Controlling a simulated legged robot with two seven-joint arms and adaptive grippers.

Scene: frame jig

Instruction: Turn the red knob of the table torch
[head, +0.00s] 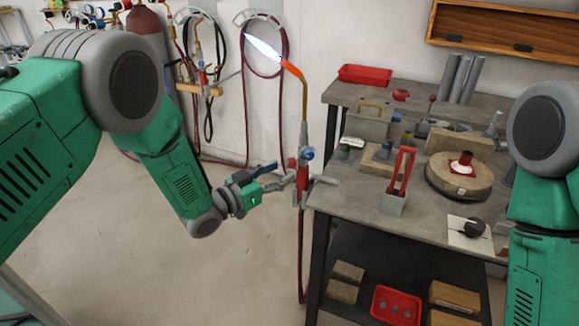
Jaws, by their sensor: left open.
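The table torch (303,130) stands upright at the left edge of the workbench, with a brass neck and a lit, whitish-blue flame (263,48) pointing up and left. On its body are a blue knob (308,154) and a small red knob (292,163) on the left side. My left gripper (280,177) is open, with its fingers pointing right toward the torch, close to the red knob. I cannot tell whether a finger touches the knob. My right gripper is out of view; only part of the right arm shows at the right edge.
The workbench (345,203) holds a red tray (365,74), a red upright frame (401,170), a round stone block (459,177) and several blocks. A red hose (300,250) hangs below the torch. The floor left of the bench is clear.

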